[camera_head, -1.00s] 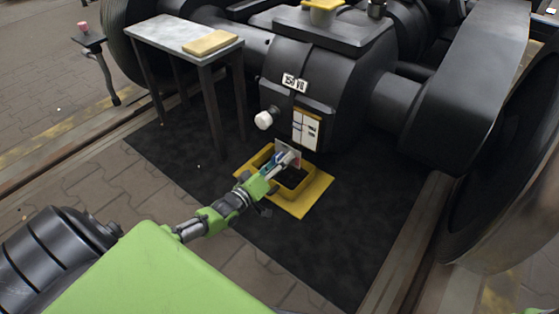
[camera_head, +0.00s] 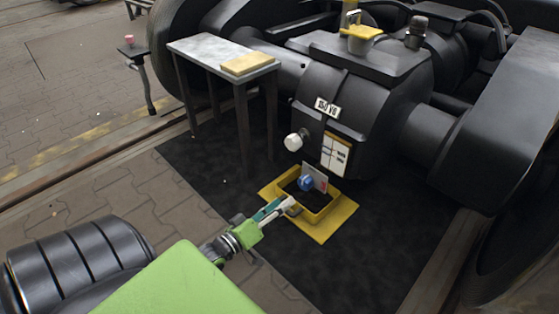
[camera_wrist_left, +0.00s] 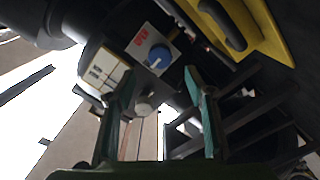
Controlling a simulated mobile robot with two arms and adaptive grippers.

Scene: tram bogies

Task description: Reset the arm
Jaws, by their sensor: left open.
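My left gripper (camera_head: 282,207) is open and empty at the near left edge of the yellow tray (camera_head: 338,224), on the dark mat. In the left wrist view its two green fingers (camera_wrist_left: 160,76) stand apart with nothing between them. A grey plate (camera_head: 319,173) with a blue knob (camera_head: 305,183) and a red mark stands tilted in the tray, apart from the fingers. The plate (camera_wrist_left: 137,46) and knob (camera_wrist_left: 159,57) show beyond the fingertips in the left wrist view. What holds the plate's lower edge is hidden. My right gripper is out of view.
The black bogie housing (camera_head: 350,95) with a white knob (camera_head: 293,142) and white panel (camera_head: 335,155) rises behind the tray. A metal table (camera_head: 205,48) bearing a yellow block (camera_head: 248,63) stands to the left. The dark mat (camera_head: 285,262) is clear in front.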

